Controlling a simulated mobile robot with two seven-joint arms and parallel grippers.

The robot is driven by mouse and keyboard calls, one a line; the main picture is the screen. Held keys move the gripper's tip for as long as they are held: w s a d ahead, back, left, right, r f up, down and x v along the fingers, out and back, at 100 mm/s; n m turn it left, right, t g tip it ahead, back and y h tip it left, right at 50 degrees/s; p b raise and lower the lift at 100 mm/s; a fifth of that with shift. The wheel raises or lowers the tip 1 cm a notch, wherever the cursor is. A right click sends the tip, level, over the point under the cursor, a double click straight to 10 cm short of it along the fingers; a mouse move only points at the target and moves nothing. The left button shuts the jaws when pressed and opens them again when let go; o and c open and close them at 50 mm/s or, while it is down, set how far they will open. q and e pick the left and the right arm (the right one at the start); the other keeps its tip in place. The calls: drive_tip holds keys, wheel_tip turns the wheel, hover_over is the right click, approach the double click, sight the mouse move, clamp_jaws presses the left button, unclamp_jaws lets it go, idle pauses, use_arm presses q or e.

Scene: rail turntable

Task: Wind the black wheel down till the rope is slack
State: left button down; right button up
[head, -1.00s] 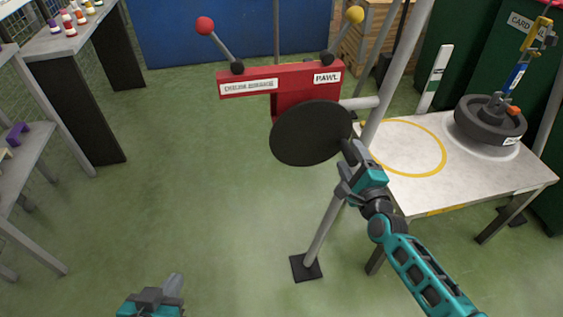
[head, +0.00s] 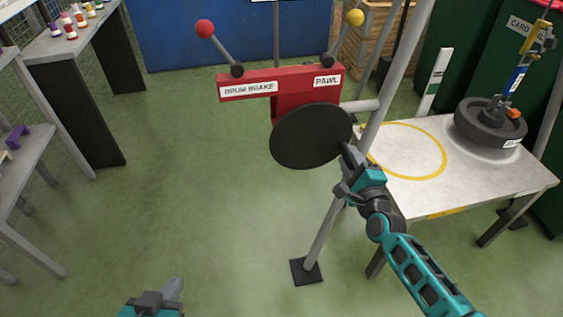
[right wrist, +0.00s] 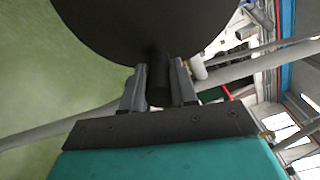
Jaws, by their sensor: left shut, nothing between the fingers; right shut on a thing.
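The black wheel (head: 310,136) is mounted on the red winch housing (head: 292,97) in the middle of the head view. My right gripper (head: 350,155) is at the wheel's right edge. In the right wrist view its fingers (right wrist: 160,90) are shut on the wheel's dark handle (right wrist: 159,72). A dark round weight (head: 485,122) rests on the white table at the right, with a blue strap (head: 516,77) and a yellow hook (head: 532,38) above it. Whether the rope above is slack is too small to tell. My left gripper (head: 174,287) is shut and empty at the bottom left.
A lever with a red ball (head: 204,29) stands over the DRUM BRAKE label, and one with a yellow ball (head: 354,18) over PAWL. A grey post (head: 385,100) stands behind the wheel. The white table (head: 465,185) bears a yellow ring.

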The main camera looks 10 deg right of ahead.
clamp_jaws()
drive_tip(key=shift+d+r+n+p, duration=0.15)
drive_tip(key=shift+r+n+p, duration=0.35)
drive_tip(key=shift+n+p, duration=0.15)
drive_tip(key=shift+d+r+n+p, duration=0.15)
drive_tip(key=shift+r+n+p, duration=0.35)
drive_tip(key=shift+n+p, duration=0.15)
drive_tip(key=shift+r, duration=0.15)
drive_tip(key=shift+w+r+n+p, duration=0.1)
drive_tip(key=shift+r+n+p, duration=0.75)
drive_tip(key=shift+p, duration=0.2)
drive_tip(key=shift+d+n, duration=0.1)
drive_tip(key=shift+n, duration=0.15)
drive_tip(key=shift+r, duration=0.1)
